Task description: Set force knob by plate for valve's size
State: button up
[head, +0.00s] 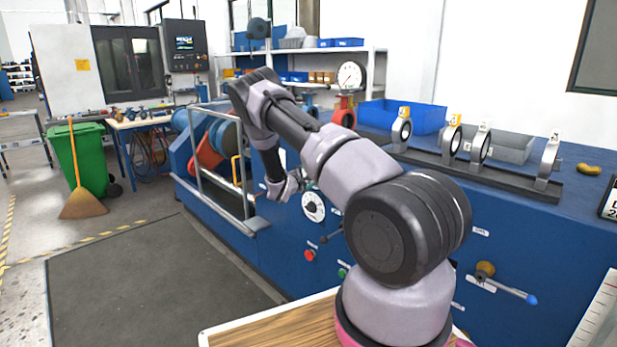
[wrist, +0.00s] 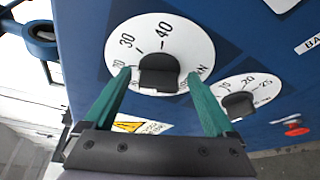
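A white dial (wrist: 190,45) with a black knob (wrist: 158,72) fills the middle of the wrist view. Its marks 30 and 40 are readable; others are partly covered by a finger. I cannot tell which mark the knob points to. My gripper (wrist: 160,75) is open, with one green finger on each side of the knob and gaps showing. In the head view a white dial (head: 313,206) is on the blue machine's front, beside my wrist. A plate (head: 609,200) stands at the right edge, cut off, its text unreadable.
A second, smaller dial (wrist: 238,100) with a black knob is close to the right finger. Ring-shaped valve parts (head: 549,160) stand on a dark rail on the machine top. A red button (head: 309,254) and a blue-tipped lever (head: 505,288) stick out from the front.

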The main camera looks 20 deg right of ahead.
jog(key=v, duration=1)
jog(key=shift+s+a, duration=0.25)
jog(key=shift+r, duration=0.1)
jog(key=shift+r, duration=0.1)
